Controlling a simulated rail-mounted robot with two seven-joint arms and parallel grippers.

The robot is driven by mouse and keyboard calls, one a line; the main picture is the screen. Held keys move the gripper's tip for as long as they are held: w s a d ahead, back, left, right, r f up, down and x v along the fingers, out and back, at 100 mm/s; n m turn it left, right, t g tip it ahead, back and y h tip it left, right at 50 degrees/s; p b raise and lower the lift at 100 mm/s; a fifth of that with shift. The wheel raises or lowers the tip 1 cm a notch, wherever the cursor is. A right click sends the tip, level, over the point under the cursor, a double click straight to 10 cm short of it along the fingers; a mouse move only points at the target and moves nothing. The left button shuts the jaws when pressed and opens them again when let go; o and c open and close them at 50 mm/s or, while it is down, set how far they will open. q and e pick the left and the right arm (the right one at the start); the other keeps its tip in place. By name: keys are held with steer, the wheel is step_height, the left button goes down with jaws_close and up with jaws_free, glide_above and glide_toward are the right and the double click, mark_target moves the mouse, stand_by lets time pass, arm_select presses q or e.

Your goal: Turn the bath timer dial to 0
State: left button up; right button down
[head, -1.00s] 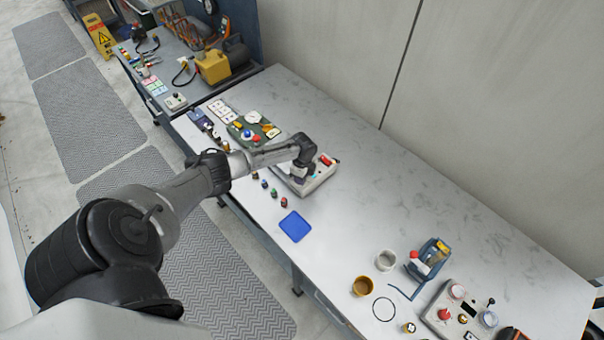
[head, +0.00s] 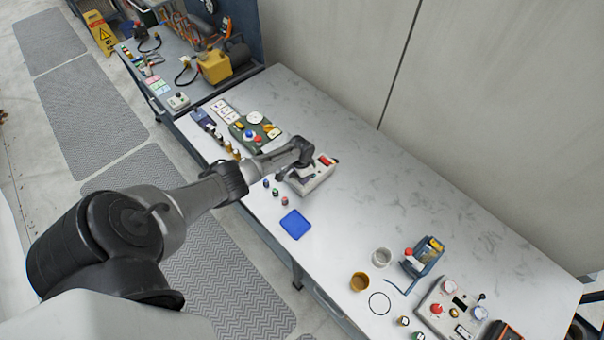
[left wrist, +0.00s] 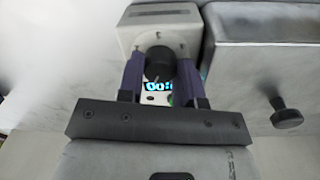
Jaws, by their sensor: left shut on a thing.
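The bath timer's black dial (left wrist: 159,64) sits on the front of a pale box (left wrist: 165,22) in the left wrist view. My left gripper (left wrist: 160,72) is shut on the dial, with one purple finger on each side of it. Below the dial a lit cyan display (left wrist: 157,87) shows "00:", and its other digits are partly hidden. In the head view, the pale box (head: 318,180) stands on the bench, and my left gripper (head: 284,176) is at its near left side. The dial is hidden there. My right gripper is not in view.
A grey housing with a black knob (left wrist: 287,115) is beside the box in the left wrist view. In the head view, small coloured buttons (head: 275,191) and a blue mat (head: 295,224) lie in front. The bench (head: 400,195) is clear behind and to the right.

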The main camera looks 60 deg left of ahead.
arm_select(q)
steer(key=n+p, duration=0.1)
steer(key=n, duration=0.2)
steer(key=shift+r+n, duration=0.1)
steer(key=shift+n, duration=0.2)
steer(key=shift+n+p, duration=0.3)
steer(key=shift+n, duration=0.3)
steer(key=o, duration=0.6)
steer(key=shift+o, duration=0.2)
steer(key=shift+r+p, duration=0.35)
steer(key=shift+r, duration=0.15)
step_height(320, 180, up, 13)
steer(key=p, duration=0.2)
steer(key=shift+s+a+f, duration=0.15)
steer(key=shift+a, duration=0.1)
